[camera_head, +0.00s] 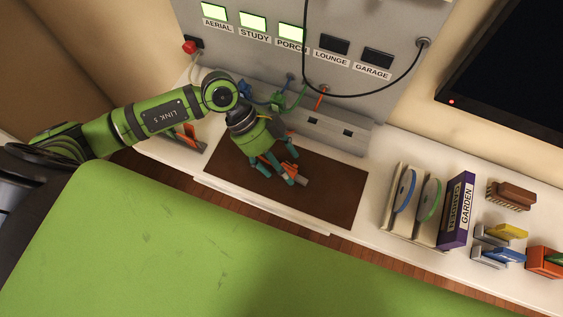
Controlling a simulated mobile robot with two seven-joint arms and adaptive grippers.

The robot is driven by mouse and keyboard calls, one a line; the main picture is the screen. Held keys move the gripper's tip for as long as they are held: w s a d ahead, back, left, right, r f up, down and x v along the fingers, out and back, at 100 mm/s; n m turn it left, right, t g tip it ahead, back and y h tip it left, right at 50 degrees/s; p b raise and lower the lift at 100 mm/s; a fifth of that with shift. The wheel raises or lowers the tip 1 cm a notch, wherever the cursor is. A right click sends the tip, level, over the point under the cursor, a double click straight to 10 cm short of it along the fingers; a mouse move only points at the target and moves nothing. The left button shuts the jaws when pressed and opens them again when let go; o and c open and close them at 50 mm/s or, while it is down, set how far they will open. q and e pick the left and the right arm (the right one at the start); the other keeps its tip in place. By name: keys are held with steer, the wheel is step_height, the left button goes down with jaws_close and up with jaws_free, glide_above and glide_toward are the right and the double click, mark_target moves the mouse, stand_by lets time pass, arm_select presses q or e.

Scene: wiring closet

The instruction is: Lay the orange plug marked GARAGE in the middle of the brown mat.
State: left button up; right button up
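The brown mat (328,196) lies on the white shelf below the grey panel. My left gripper (278,177) reaches down over the left-middle part of the mat, with its teal fingers pointing at it. An orange plug (289,169) with a grey end is at the fingers, partly hidden by them. Its marking cannot be read. I cannot tell whether the fingers grip it, or whether it touches the mat. My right gripper is not in view.
The panel carries switches labelled AERIAL, STUDY, PORCH, LOUNGE and GARAGE (372,72); the first three are lit. A black cable hangs in front. Coloured plugs stand by a grey socket strip (330,128). Right of the mat are a disc rack (408,205) and a purple GARDEN box (458,211).

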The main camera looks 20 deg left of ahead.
arm_select(q)
steer(key=shift+w+a+r+p, duration=0.2)
steer(key=shift+a+r+p, duration=0.3)
steer(key=shift+a, duration=0.2)
steer(key=shift+w+a+r+p, duration=0.15)
steer(key=shift+a+r+p, duration=0.35)
steer(key=shift+a, duration=0.2)
steer(key=v, duration=1.2)
stand_by(0.6)
